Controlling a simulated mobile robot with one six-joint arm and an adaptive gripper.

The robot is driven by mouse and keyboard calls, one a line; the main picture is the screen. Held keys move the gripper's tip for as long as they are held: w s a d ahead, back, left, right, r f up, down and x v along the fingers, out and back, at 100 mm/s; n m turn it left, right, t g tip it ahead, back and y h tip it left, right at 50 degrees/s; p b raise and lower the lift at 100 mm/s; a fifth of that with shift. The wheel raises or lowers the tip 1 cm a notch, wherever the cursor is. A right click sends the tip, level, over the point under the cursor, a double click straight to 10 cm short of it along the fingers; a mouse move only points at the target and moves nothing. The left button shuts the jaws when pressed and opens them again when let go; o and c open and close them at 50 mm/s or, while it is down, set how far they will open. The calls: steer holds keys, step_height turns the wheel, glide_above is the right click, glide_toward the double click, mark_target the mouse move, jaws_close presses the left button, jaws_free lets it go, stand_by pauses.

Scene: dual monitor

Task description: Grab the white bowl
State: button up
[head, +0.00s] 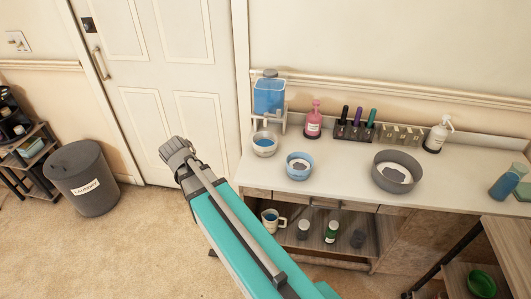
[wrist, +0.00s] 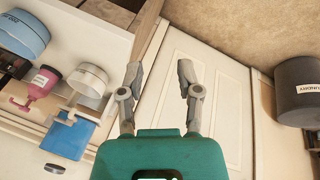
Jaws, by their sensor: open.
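The white bowl (head: 265,144) sits on the white countertop (head: 335,180) at its left end, just in front of the blue dispenser. It also shows in the wrist view (wrist: 88,80), left of my gripper. My gripper (wrist: 159,74) is open, with nothing between its fingers. In the head view my gripper (head: 174,150) is left of the countertop, in front of the white door and apart from the bowl.
Near the bowl are the blue dispenser (head: 269,97), a blue bowl (head: 298,166) and a pink pump bottle (head: 313,121). A larger grey bowl (head: 397,172) stands further right. A laundry bin (head: 83,178) is on the floor at left. Space before the white door (head: 150,60) is clear.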

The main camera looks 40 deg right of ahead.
steer(key=w+d+m+h+b, duration=0.4)
steer(key=w+d+m+b, duration=0.1)
steer(key=d, duration=0.5)
steer(key=w+d+f+m+h+b, duration=0.1)
steer(key=w+d+m+h+b, duration=0.4)
steer(key=w+d, duration=0.3)
steer(key=shift+w+d+f+t+h, duration=0.15)
steer(key=shift+d+f+t+h, duration=0.2)
steer(key=shift+d, duration=0.8)
steer(key=shift+d, duration=0.1)
steer(key=b+x, duration=0.3)
steer(key=x, duration=0.4)
steer(key=shift+w+f, duration=0.1)
steer(key=shift+f, duration=0.05)
steer(key=shift+d+f+b, duration=0.15)
steer(key=shift+d+b, duration=0.2)
steer(key=shift+d, duration=0.25)
